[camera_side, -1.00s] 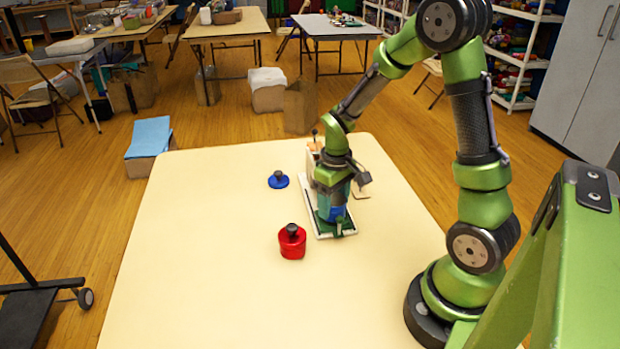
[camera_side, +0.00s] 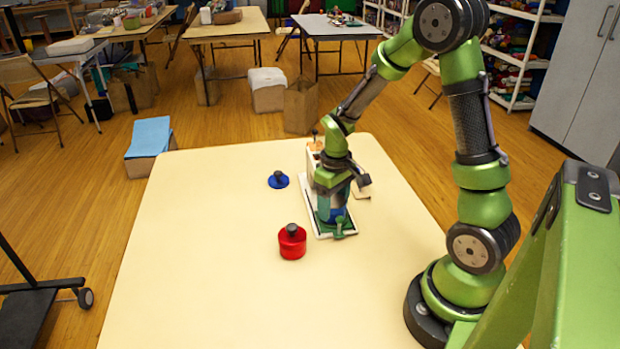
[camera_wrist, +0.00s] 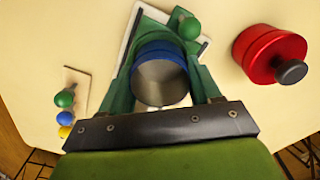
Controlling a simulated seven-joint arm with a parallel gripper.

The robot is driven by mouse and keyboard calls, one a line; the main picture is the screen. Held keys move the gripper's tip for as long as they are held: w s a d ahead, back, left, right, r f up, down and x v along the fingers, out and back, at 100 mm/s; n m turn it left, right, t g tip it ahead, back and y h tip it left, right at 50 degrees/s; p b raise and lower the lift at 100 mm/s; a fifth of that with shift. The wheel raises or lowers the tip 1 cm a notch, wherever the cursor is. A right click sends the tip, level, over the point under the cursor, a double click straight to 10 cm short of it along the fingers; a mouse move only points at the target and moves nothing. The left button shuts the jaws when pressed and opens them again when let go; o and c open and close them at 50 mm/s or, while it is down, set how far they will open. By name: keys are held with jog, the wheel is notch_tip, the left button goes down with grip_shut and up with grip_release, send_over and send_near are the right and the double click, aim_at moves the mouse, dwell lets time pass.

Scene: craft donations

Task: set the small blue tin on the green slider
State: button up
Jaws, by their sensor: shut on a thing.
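The small blue tin (camera_wrist: 160,62) is open-topped with a grey inside. My gripper (camera_wrist: 160,50) is shut on it, with one green finger on each side. In the side view the tin (camera_side: 334,214) is low over the green slider (camera_side: 324,227), which lies on a white-edged base (camera_side: 309,207). A green knob (camera_side: 340,227) stands at the slider's near end; it also shows in the wrist view (camera_wrist: 189,28). The gripper hides part of the slider, and I cannot tell whether the tin touches it.
A red tin with a dark knob (camera_side: 292,246) stands left of the base's near end. A blue lid-like disc (camera_side: 278,182) lies farther back. A small board (camera_wrist: 75,84) with green, blue and yellow knobs is left in the wrist view. The table's left and front are clear.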

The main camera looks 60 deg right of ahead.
jog(key=shift+f, duration=0.4)
jog(key=o, duration=0.8)
jog(key=shift+r, duration=5.55)
jog(key=s+a+r+t, duration=0.2)
jog(key=a+r, duration=0.1)
jog(key=a, duration=0.1)
jog(key=s+a+r+m+t+y, duration=0.1)
jog(key=s+a+r+t, duration=0.1)
jog(key=s+a+r, duration=0.1)
jog(key=s+a+r+m+t+y, duration=0.1)
jog(key=s+a+r+t, duration=0.2)
jog(key=a, duration=0.3)
jog(key=shift+s+a+r, duration=0.15)
jog(key=shift+a+r, duration=0.25)
jog(key=shift+r, duration=0.3)
